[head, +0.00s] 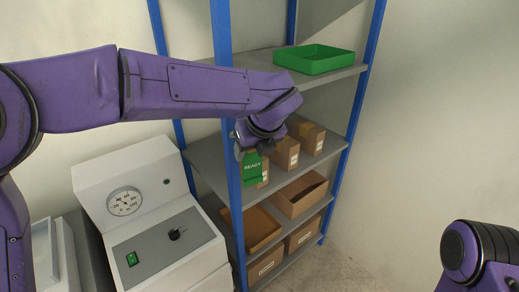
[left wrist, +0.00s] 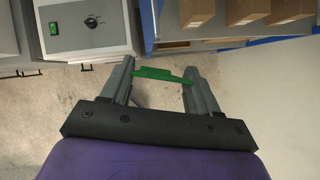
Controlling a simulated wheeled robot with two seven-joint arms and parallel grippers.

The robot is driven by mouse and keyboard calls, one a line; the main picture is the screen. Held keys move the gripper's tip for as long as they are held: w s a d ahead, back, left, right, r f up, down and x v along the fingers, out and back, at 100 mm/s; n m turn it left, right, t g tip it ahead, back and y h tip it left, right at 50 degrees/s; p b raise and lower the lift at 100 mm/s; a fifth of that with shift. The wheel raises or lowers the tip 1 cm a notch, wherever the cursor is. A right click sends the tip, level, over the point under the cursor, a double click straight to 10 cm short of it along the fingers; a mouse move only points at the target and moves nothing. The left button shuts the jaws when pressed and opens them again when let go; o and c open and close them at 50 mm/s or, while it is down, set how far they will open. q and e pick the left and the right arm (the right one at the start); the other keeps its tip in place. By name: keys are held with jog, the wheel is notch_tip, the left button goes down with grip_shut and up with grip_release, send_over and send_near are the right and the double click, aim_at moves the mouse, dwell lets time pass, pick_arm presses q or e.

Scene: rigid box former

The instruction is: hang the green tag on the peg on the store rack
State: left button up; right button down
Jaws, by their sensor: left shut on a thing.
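The green tag (head: 252,168), with READY in white letters, hangs from my left gripper (head: 244,146) in front of the store rack's near blue post (head: 223,60). In the left wrist view, the tag (left wrist: 163,76) shows edge-on between the two fingers of my left gripper (left wrist: 158,72), which is shut on it. I cannot make out the peg in either view. My right arm shows at the lower right of the head view, but its gripper is out of the frame.
The rack's top shelf holds a green tray (head: 314,60). Brown boxes (head: 310,136) stand on the middle shelf, and open cartons (head: 299,192) lie below. A white machine with a dial (head: 124,201) stands left of the rack. The floor to the right is clear.

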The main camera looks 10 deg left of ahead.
pick_arm(q)
jog(key=shift+w+a+f+p, duration=0.1)
jog(key=shift+w+a+p, duration=0.25)
jog(key=shift+w+a, duration=0.4)
jog(key=shift+w+a+p, duration=0.3)
jog(key=shift+w+a, duration=0.25)
jog(key=shift+a, duration=0.35)
jog(key=shift+w+a+f+b, duration=0.5)
jog(key=shift+a+f+b, duration=0.05)
jog(key=shift+a, duration=0.05)
jog(key=shift+s, duration=0.1)
jog(key=o, duration=1.4)
